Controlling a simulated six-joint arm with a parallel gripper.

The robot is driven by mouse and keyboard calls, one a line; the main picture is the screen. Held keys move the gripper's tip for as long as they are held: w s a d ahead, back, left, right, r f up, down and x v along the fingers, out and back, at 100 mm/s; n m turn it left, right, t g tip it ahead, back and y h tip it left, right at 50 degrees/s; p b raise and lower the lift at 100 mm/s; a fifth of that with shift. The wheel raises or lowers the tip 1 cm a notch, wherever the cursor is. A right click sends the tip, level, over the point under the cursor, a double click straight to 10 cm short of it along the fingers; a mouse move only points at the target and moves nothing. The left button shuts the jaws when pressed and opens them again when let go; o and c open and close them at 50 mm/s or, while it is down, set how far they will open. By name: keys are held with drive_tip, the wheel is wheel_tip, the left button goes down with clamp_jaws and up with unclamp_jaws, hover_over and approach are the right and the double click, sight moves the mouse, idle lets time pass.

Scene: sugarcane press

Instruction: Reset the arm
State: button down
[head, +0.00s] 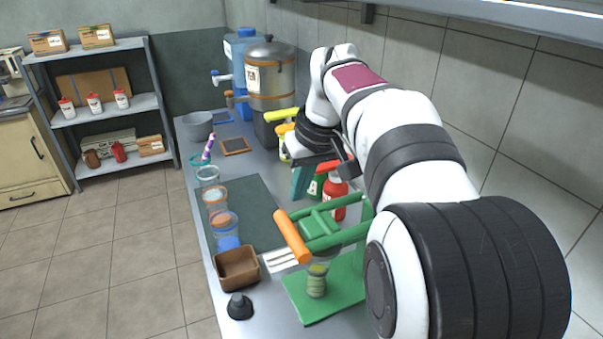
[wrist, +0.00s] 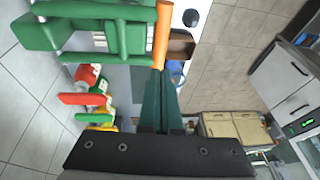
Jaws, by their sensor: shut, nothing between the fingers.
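My gripper (head: 299,195) is shut and empty. Its teal fingers point down above the counter, behind the green sugarcane press in the head view. In the wrist view my gripper (wrist: 160,75) has its dark green fingers together, and the tips overlap the press's orange handle in the picture; I cannot tell whether they touch. The green press (head: 335,237) stands on a green base at the near end of the counter, with its orange handle (head: 291,236) toward the left. The press also shows in the wrist view (wrist: 120,38).
A red bottle (head: 336,197) stands close beside my gripper. A dark mat (head: 245,205) is mostly clear. A metal dispenser (head: 271,82) stands behind, and the tiled wall is right.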

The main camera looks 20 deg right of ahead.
drive_tip(key=a+v, duration=0.1)
drive_tip(key=v, duration=0.4)
drive_tip(key=s+a+f+m+g, duration=0.1)
drive_tip(key=s+a+f, duration=0.3)
drive_tip(key=s, duration=0.5)
drive_tip(key=s+a+f+m+g, duration=0.1)
drive_tip(key=s+a+f+m, duration=0.2)
drive_tip(key=s+f, duration=0.4)
drive_tip(key=s+a+f+m+g, duration=0.1)
drive_tip(key=s+a+f, duration=0.5)
drive_tip(key=s, duration=0.5)
drive_tip(key=shift+f+m+g+y, duration=0.2)
drive_tip(key=shift+m+g+y, duration=0.1)
drive_tip(key=shift+m, duration=0.1)
